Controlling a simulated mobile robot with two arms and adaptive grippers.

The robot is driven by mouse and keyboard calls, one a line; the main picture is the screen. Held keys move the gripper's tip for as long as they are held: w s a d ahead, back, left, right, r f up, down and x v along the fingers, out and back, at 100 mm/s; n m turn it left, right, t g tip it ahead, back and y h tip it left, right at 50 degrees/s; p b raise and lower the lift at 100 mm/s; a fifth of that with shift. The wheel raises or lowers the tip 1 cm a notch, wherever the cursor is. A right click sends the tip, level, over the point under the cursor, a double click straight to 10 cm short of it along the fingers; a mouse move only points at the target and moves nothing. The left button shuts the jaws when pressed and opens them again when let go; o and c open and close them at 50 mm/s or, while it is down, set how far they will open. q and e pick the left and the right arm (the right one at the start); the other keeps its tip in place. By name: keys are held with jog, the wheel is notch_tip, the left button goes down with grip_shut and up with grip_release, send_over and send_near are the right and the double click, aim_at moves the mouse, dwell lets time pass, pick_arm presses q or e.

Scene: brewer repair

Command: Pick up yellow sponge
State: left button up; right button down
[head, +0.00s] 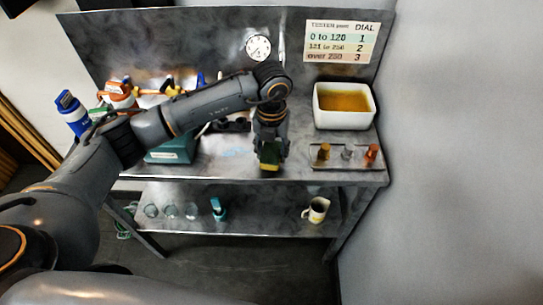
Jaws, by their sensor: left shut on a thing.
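The yellow sponge (269,167) shows as a small yellow and dark green block at the tip of my left gripper (270,158), in the middle of the head view. My left gripper points down and is shut on the sponge, near the front edge of the grey workbench (220,171). The fingers hide part of the sponge. I cannot tell whether the sponge touches the bench top. My right gripper is not in view.
A white basin (344,119) of amber liquid stands at the right, behind a tray with several small knobs (373,153). A teal device (172,153) is left of the gripper. A mug (316,210) stands on the lower shelf. A dial chart (342,42) hangs behind.

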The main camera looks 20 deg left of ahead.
pick_arm(q)
jog(key=s+a+r+b, duration=0.3)
jog(key=s+r, duration=0.8)
jog(key=s, duration=0.2)
jog(key=shift+s+a, duration=0.25)
jog(key=shift+a, duration=0.15)
